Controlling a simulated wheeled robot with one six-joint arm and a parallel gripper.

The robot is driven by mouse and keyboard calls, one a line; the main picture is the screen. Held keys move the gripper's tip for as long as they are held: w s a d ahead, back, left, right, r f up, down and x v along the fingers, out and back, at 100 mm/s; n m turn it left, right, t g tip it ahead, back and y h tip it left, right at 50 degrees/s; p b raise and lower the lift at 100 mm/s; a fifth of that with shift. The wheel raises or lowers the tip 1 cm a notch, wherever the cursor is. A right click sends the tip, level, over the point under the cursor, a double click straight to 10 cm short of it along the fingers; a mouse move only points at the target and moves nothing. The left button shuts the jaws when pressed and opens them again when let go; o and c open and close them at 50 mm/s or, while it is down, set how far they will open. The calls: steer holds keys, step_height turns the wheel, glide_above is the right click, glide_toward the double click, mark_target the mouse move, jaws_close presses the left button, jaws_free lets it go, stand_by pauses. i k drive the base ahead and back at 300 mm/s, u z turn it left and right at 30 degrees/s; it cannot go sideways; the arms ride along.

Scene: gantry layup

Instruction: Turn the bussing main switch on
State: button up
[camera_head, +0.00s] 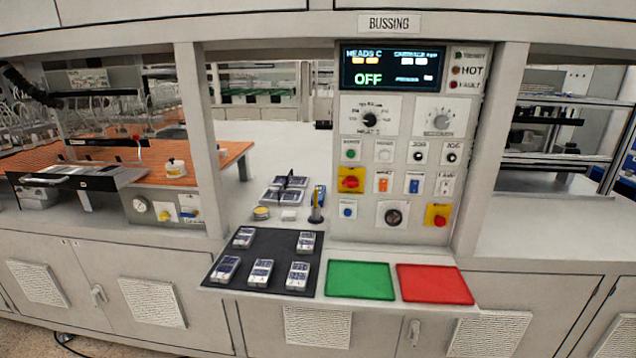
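The bussing panel (398,185) stands right of centre under a sign reading BUSSING (389,23). Its display (392,68) reads OFF in green. A red rotary switch on a yellow plate (351,180) sits on the left side of the panel and looks like the main switch. Its exact handle angle is too small to tell. A second yellow plate with a red button (438,216) is at the lower right. Knobs and small buttons fill the rows between. My gripper is not in view.
A ledge in front holds a black mat (240,285) with several small packs, a green pad (360,280) and a red pad (434,284). Posts flank the panel. Small items stand on the counter left of it. The space directly before the panel face looks clear.

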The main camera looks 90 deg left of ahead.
mark_target(351, 182)
steer(key=u, duration=2.8)
